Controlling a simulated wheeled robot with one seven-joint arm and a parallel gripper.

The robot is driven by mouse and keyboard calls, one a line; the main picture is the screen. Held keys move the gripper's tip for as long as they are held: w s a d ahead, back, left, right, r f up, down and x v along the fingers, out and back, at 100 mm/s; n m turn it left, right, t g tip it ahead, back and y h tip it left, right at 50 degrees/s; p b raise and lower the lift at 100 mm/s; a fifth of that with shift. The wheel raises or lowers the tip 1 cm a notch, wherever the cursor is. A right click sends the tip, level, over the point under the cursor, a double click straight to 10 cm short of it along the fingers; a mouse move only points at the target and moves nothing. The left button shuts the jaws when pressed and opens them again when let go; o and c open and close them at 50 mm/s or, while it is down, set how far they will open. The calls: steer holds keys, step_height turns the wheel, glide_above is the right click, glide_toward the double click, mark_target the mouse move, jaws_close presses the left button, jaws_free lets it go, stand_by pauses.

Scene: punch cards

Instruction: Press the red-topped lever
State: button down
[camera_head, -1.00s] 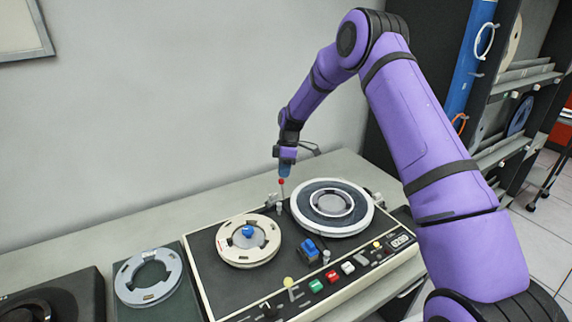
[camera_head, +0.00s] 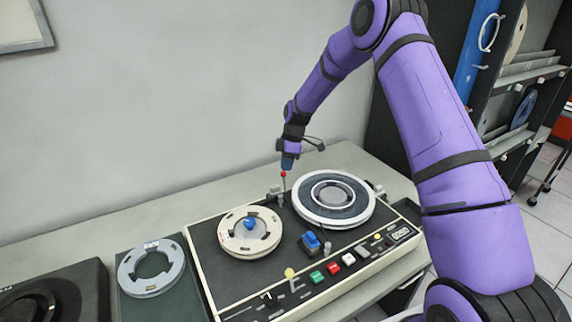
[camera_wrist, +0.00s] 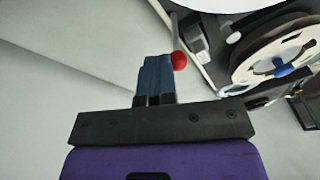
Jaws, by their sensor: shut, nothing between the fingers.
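The red-topped lever (camera_head: 284,175) stands upright at the back of the tape machine (camera_head: 235,290), between the two reels. Its red ball also shows in the wrist view (camera_wrist: 179,60), close beside my fingertips. My gripper (camera_head: 287,163) is shut and empty, pointing down just above the red ball. In the head view its tips nearly meet the ball. In the wrist view the shut blue fingers (camera_wrist: 155,75) lie just left of the ball. I cannot tell whether they touch it.
A cream reel (camera_head: 232,245) with a blue knob and a white-rimmed reel (camera_head: 365,210) sit on the machine. A blue block (camera_head: 310,242) and several coloured buttons are nearer the front. A loose grey reel (camera_head: 133,285) lies to the left. The wall is behind.

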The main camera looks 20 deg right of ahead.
steer(key=s+t, duration=0.3)
steer(key=s, duration=0.1)
steer(key=shift+d+r+y, duration=0.1)
steer(key=shift+d+y, duration=0.2)
steer(key=shift+d, duration=0.05)
steer(key=shift+w, duration=0.15)
steer(key=shift+w+a+f, duration=0.1)
steer(key=shift+w+f, duration=0.1)
steer(key=shift+w, duration=0.05)
steer(key=shift+w+f, duration=0.1)
steer(key=shift+f, duration=0.1)
stand_by(0.4)
steer(key=v, duration=1.1)
steer(key=shift+w+r, duration=0.3)
steer(key=shift+r, duration=0.05)
